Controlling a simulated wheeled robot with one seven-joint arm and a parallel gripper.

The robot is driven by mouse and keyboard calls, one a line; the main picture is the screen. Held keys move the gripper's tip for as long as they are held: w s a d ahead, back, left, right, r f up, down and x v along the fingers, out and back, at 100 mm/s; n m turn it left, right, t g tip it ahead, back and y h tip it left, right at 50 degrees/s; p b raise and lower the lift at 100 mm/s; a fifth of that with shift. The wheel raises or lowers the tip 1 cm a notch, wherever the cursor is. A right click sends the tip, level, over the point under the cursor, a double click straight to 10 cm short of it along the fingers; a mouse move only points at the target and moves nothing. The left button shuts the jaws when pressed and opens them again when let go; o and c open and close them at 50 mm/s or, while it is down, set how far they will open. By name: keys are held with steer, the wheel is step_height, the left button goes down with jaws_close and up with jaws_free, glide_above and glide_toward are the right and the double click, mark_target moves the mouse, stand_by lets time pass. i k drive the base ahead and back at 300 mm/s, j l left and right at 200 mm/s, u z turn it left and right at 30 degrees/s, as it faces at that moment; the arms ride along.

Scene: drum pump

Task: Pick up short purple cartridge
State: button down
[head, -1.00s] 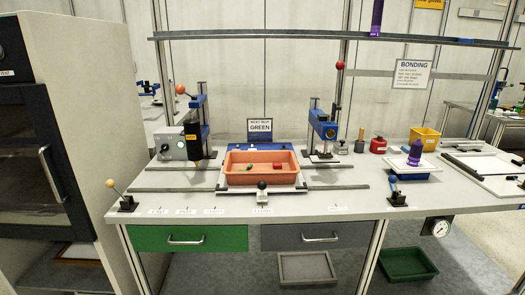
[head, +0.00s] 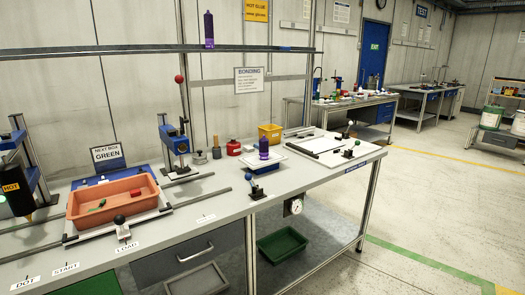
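Two purple cartridges are in the head view. One purple cartridge (head: 263,147) stands upright on the bench, at a white pad with a blue tray (head: 258,168) around its foot; it looks shorter. A taller-looking purple cartridge (head: 209,30) stands upright on the high shelf (head: 150,49). I cannot tell their true lengths apart from distance. My gripper is not in view.
The bench (head: 235,205) holds an orange bin (head: 112,202) with small green and red items, a blue press (head: 172,140), a red container (head: 233,147) and a yellow bin (head: 270,131). A green crate (head: 282,246) sits below. Open floor (head: 430,220) lies to the right.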

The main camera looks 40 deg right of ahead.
mark_target(264, 143)
steer(key=i+l, duration=0.8)
steer(key=i+z, duration=0.05)
steer(key=i, duration=0.05)
